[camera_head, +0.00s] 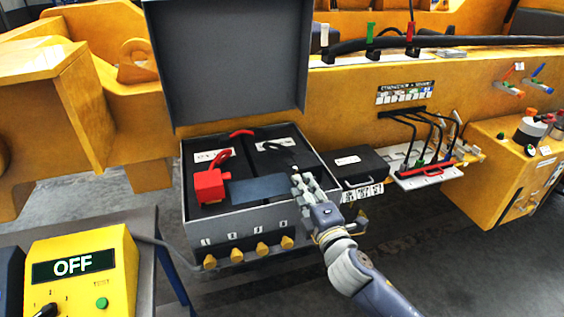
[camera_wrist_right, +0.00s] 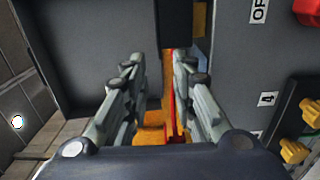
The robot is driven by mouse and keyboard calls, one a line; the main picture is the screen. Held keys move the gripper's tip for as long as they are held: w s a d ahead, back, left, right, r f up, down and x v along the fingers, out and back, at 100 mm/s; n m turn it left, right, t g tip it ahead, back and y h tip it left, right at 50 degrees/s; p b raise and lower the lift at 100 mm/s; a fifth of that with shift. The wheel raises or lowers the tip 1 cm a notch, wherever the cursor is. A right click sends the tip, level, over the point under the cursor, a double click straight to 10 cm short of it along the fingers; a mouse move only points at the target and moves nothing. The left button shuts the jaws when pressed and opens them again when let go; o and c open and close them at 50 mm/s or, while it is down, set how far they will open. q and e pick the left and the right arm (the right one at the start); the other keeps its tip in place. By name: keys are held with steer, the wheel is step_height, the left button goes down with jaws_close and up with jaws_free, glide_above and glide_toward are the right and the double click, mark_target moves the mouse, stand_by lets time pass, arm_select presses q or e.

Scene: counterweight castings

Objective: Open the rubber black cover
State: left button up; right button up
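An open grey battery box (camera_head: 210,233) holds two dark batteries. A red cover (camera_head: 208,187) with a red cable sits on the left battery. A dark cable (camera_head: 272,146) runs over the right battery towards my right gripper (camera_head: 302,186), which is over the right front part of the box. I cannot make out the black rubber cover clearly; the gripper may hide it. In the right wrist view my right gripper (camera_wrist_right: 160,85) has its two fingers apart, with a gap between them and nothing clearly held. My left gripper is not in view.
The box's raised lid (camera_head: 230,65) stands behind the batteries. A dark case (camera_head: 352,165) is right of the box. Yellow knobs (camera_head: 262,248) line the box's front. A yellow unit (camera_head: 85,268) showing OFF stands at the lower left. Yellow machine walls are behind.

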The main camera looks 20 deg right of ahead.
mark_target(289, 163)
steer(key=w, duration=0.3)
steer(key=w+p, duration=0.1)
steer(key=w, duration=0.2)
steer(key=w+p, duration=0.1)
steer(key=w, duration=0.2)
steer(key=shift+w+a, duration=0.2)
steer(key=shift+a, duration=0.05)
steer(key=shift+w+p, duration=0.35)
steer(key=shift+w, duration=0.3)
jaws_close()
